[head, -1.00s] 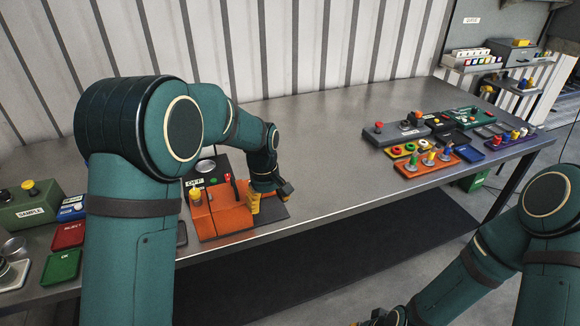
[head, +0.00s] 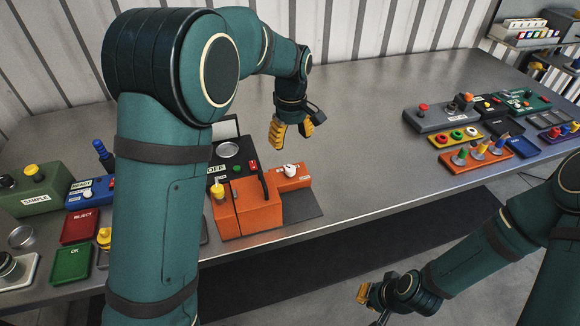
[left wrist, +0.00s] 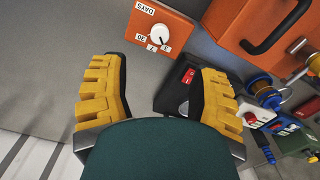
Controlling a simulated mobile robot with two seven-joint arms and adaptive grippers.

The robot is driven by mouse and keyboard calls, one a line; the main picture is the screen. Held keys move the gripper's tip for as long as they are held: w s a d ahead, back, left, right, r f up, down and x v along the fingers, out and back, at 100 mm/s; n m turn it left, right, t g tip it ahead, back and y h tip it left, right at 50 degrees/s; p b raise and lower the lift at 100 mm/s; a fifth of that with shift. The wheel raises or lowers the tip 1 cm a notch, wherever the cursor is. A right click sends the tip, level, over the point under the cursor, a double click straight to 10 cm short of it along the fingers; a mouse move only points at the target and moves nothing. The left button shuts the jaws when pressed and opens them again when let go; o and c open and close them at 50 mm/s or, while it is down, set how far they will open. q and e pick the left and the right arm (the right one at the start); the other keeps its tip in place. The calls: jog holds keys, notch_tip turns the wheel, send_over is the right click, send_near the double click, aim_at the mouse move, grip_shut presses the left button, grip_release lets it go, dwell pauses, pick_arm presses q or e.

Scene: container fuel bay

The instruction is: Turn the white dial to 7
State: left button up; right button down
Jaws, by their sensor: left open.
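The white dial (head: 290,170) sits on a low orange panel (head: 296,183) joined to the right of an orange box (head: 250,207). In the left wrist view the dial (left wrist: 158,33) shows from above, with small labels around it, including DAYS, 30 and 7. I cannot tell surely which mark it points to. My left gripper (head: 292,138) is open and empty, above the table behind the dial and apart from it. Its two yellow fingers (left wrist: 163,70) are spread in the left wrist view. My right gripper (head: 370,305) is low, off the table's front edge; its jaws are unclear.
The orange box has a black handle (head: 264,186) and a yellow plunger (head: 218,192). A black OFF unit (head: 229,165) stands behind it. Red (head: 80,227) and green (head: 71,264) trays lie left. Several button panels stand right. The middle of the table is clear.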

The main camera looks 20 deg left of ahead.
aim_at(291, 168)
pick_arm(q)
notch_tip(291, 168, down, 12)
jog(key=shift+r+b, duration=0.15)
jog(key=shift+b, duration=0.7)
grip_shut()
